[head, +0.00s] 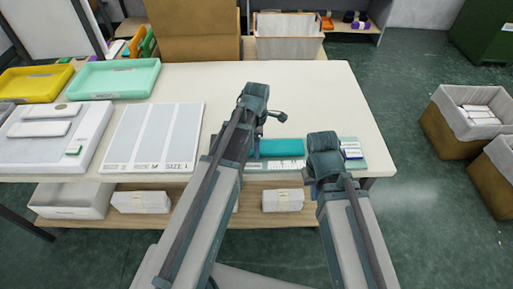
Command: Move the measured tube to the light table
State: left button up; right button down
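A teal knitted piece (281,147), seemingly the tube, lies on a measuring mat (262,166) with a printed scale at the table's right front. The arms partly cover the mat. A pale flat panel (25,158) at the table's left, with a small green part on its front, looks like the light table. Two white pieces lie on it. My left gripper (265,120) is above the table, just left of and beyond the teal piece. My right gripper (322,172) is over the mat's right part, beside the teal piece. Both grippers' fingertips are mostly hidden by their own arms.
A board marked with sizes (153,137) lies right of the panel, with bare lanes. A green tray (114,79) and yellow tray (36,84) stand behind. A small blue-and-white item (351,149) sits at the mat's right end. The table's back right (320,90) is clear.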

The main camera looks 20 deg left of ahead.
pick_arm(q)
notch_tip(320, 180, up, 10)
jog(key=p, duration=1)
jog(key=shift+a, duration=0.1)
